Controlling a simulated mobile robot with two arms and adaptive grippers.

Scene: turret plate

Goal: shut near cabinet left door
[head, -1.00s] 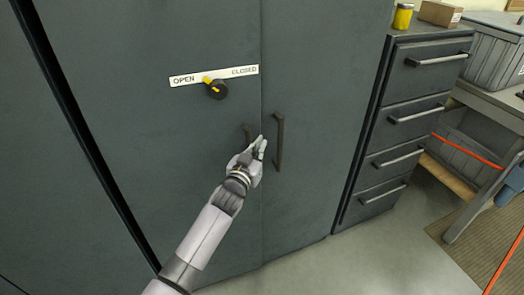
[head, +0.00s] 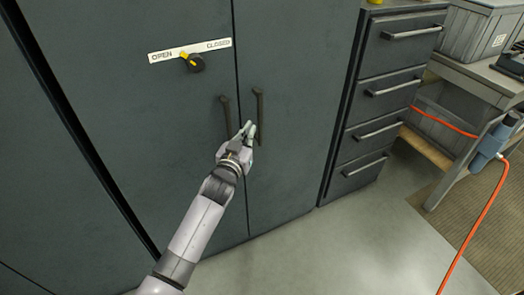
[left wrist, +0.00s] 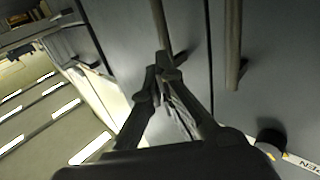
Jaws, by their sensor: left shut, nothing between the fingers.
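The dark grey cabinet's left door (head: 150,130) looks flush with the right door (head: 290,150), with a thin seam between them. The left door's bar handle (head: 226,115) is upright near the seam. The right door's handle (head: 258,115) is beside it. My left gripper (head: 249,129) is shut and empty, in front of the doors by the lower part of the handles. In the left wrist view the shut fingertips (left wrist: 165,66) overlap the lower end of the right door's handle (left wrist: 161,25); contact cannot be told. The left handle (left wrist: 233,45) stands apart from them.
A black knob (head: 195,63) with a yellow pointer towards OPEN sits on the left door by the OPEN/CLOSED label (head: 218,45). A drawer unit (head: 385,95) stands right of the cabinet. A workbench with an orange hose (head: 470,235) is farther right. Floor in front is clear.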

